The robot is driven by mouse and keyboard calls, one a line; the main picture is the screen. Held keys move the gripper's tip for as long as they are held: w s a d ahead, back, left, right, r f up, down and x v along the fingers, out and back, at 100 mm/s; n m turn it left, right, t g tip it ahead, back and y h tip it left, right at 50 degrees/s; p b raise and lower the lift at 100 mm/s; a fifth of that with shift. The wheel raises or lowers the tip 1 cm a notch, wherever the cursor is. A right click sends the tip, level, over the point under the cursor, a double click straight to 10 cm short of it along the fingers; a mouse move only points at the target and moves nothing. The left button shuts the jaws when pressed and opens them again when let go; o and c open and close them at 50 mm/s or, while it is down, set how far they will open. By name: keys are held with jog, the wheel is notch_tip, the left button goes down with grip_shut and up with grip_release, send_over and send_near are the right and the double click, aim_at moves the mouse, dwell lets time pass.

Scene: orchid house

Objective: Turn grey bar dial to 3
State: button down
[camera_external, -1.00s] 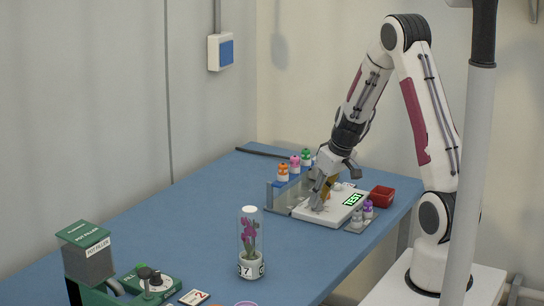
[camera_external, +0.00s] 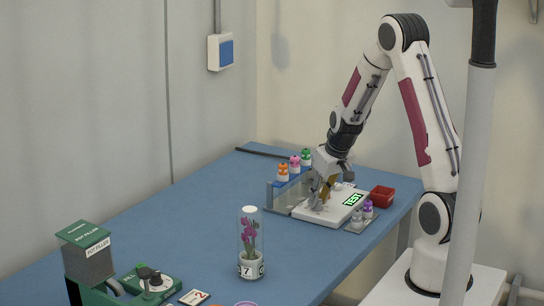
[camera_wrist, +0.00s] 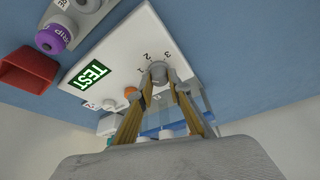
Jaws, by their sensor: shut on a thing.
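The grey bar dial (camera_wrist: 157,72) sits on a white panel (camera_wrist: 119,45) with the numbers 1, 2 and 3 printed around it, as the wrist view shows. My gripper (camera_wrist: 158,80) is shut on the dial, one finger on each side of it. Which number the bar points at, I cannot tell. In the external view my gripper (camera_external: 318,200) is down at the left part of the white panel (camera_external: 327,217), and the dial is hidden there. A green display reading TEST (camera_wrist: 90,74) is on the panel.
A red bin (camera_external: 382,196) stands right of the panel. Small bottles with purple and grey caps (camera_external: 362,213) stand at its front right, and orange, pink and green ones behind. A clear tube with a flower (camera_external: 250,242) stands in front.

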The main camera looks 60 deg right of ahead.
jog(key=c, duration=1.9)
grip_release()
jog(key=shift+r, duration=0.2)
jog(key=shift+s+a+r, duration=0.1)
jog(key=shift+s+r, duration=0.15)
jog(key=shift+r, duration=0.4)
jog(key=v, duration=1)
jog(key=shift+s, duration=0.2)
